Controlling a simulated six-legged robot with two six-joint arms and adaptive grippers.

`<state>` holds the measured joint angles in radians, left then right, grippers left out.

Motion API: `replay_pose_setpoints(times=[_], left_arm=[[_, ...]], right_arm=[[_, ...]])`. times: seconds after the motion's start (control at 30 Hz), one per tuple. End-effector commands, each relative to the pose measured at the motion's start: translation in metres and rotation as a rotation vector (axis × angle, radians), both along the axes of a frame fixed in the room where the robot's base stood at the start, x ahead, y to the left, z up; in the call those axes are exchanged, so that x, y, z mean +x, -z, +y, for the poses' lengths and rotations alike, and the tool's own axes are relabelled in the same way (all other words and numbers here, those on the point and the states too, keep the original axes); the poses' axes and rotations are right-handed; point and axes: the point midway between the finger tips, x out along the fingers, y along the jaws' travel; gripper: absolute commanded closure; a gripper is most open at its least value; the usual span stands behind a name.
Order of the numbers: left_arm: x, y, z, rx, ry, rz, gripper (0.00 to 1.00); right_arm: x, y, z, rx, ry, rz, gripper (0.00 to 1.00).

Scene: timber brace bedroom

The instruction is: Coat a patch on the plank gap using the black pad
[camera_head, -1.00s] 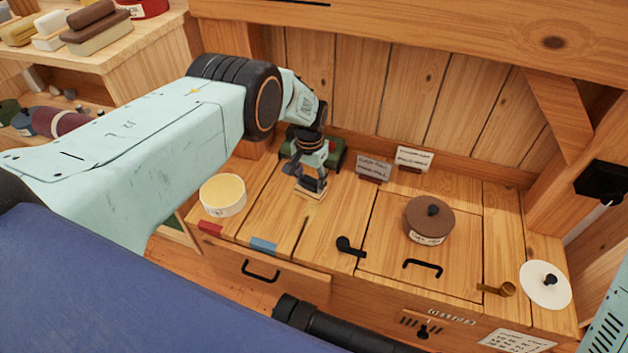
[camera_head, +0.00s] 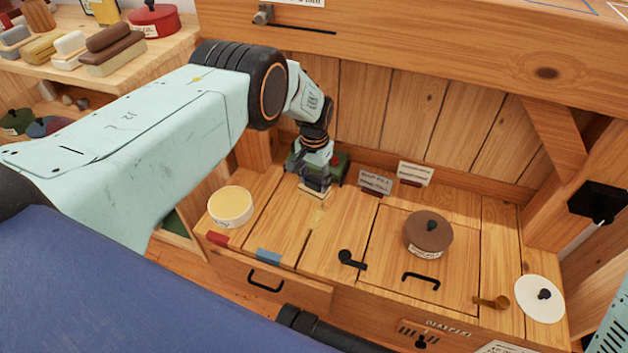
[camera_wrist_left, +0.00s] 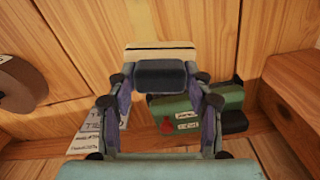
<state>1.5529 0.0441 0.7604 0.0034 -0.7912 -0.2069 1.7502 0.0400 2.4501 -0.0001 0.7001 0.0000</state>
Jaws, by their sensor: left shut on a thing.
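My left gripper (camera_head: 315,183) is shut on the black pad (camera_wrist_left: 160,74), a dark block with a cream face (camera_wrist_left: 160,52) at its far side. In the head view the gripper points down at the back part of the plank top, and the pad's pale lower edge is at or just above the wood; contact cannot be told. The plank gap (camera_head: 303,245) runs forward from beneath the pad. A pale yellow smear (camera_head: 318,216) lies on the gap just in front of the pad. A round tub of yellow paste (camera_head: 230,205) stands to the left. My right gripper is out of view.
A green box (camera_wrist_left: 215,103) stands behind the gripper, with small sign cards (camera_head: 375,181) to its right. A brown lidded pot (camera_head: 428,233), black handle (camera_head: 421,280) and white disc lid (camera_head: 540,298) are farther right. Red (camera_head: 217,238) and blue (camera_head: 268,256) strips mark the front edge.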

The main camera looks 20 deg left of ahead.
Motion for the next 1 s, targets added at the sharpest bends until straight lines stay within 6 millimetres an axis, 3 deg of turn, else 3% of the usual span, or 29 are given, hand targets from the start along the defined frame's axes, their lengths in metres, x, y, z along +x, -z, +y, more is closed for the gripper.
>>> replay_pose_setpoints(times=[0.27, 0.67, 1.0], left_arm=[[0.0, 0.0, 0.0, 0.0, 0.0, 0.001, 0.74], [0.0, -0.029, 0.0, 0.0, 0.0, 0.001, 0.74], [0.0, -0.029, -0.001, 0.0, 0.0, 0.001, 0.74]], right_arm=[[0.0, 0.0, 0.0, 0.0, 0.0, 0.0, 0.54], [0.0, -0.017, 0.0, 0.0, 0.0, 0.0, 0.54], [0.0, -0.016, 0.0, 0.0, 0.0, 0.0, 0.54]])
